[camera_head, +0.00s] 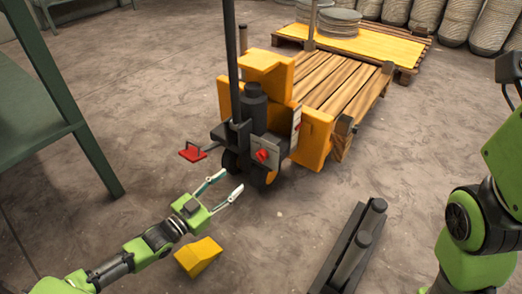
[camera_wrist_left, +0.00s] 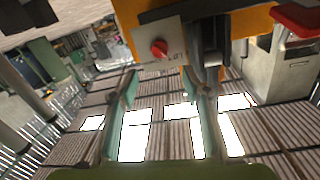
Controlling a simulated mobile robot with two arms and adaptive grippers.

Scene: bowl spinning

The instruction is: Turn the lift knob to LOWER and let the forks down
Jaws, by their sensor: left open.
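The orange pallet truck (camera_head: 268,68) stands mid-scene, with a dark upright handle. The red lift knob (camera_head: 264,156) sits on a grey plate on its near side; it also shows in the left wrist view (camera_wrist_left: 159,48). The plate's lettering is too small to read. The forks are hidden under the slatted wooden pallet (camera_head: 336,80). My left gripper (camera_head: 228,179) is open and empty, short of the knob and apart from it. In the left wrist view the knob shows just above and between the fingertips (camera_wrist_left: 160,74). My right gripper is out of view.
A red pedal (camera_head: 193,153) juts from the truck's left side. A yellow wedge-like block (camera_head: 198,257) lies below my left gripper. A dark frame with grey rollers (camera_head: 350,250) lies at lower right. A green metal rack (camera_head: 88,150) stands at left. Open floor lies between.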

